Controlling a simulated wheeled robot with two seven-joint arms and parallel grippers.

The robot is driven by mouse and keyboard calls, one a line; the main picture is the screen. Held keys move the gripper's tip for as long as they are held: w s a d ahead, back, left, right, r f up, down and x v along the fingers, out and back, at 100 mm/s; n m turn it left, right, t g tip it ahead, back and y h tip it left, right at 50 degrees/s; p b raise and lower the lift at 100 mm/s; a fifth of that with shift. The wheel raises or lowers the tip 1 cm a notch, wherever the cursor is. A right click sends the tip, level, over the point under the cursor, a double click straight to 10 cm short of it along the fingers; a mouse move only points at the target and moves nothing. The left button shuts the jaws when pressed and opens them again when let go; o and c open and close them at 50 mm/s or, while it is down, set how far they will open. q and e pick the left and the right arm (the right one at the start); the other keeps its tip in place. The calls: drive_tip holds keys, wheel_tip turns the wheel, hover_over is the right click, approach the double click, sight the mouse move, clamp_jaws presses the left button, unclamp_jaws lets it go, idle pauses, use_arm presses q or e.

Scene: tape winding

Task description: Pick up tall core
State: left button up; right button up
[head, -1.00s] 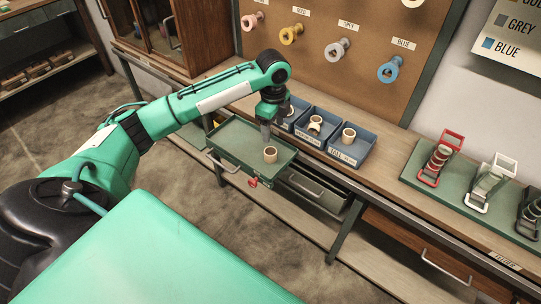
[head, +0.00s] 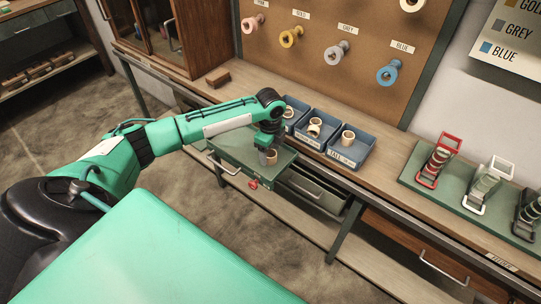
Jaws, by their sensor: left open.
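A tan core (head: 271,158) stands on the green tray (head: 229,146) in front of the bench. My left gripper (head: 267,152) is open and low over the tray, pointing down right at this core. The fingers partly hide the core, and I cannot tell whether they touch it. Another tan core (head: 348,137) stands in the blue bin labelled TALL (head: 366,152). My right gripper is not in view.
Two more blue bins stand left of the TALL bin, with cores (head: 314,128) in the middle one. Tape dispensers (head: 437,163) stand at the right on a green base. Coloured rolls (head: 389,71) hang on the pegboard behind. A brown block (head: 218,77) lies on the bench.

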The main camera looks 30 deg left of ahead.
use_arm(q)
drive_tip(key=shift+f, duration=0.95)
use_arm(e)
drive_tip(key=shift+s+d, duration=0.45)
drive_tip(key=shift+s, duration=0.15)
use_arm(q)
drive_tip(key=shift+c, duration=0.3)
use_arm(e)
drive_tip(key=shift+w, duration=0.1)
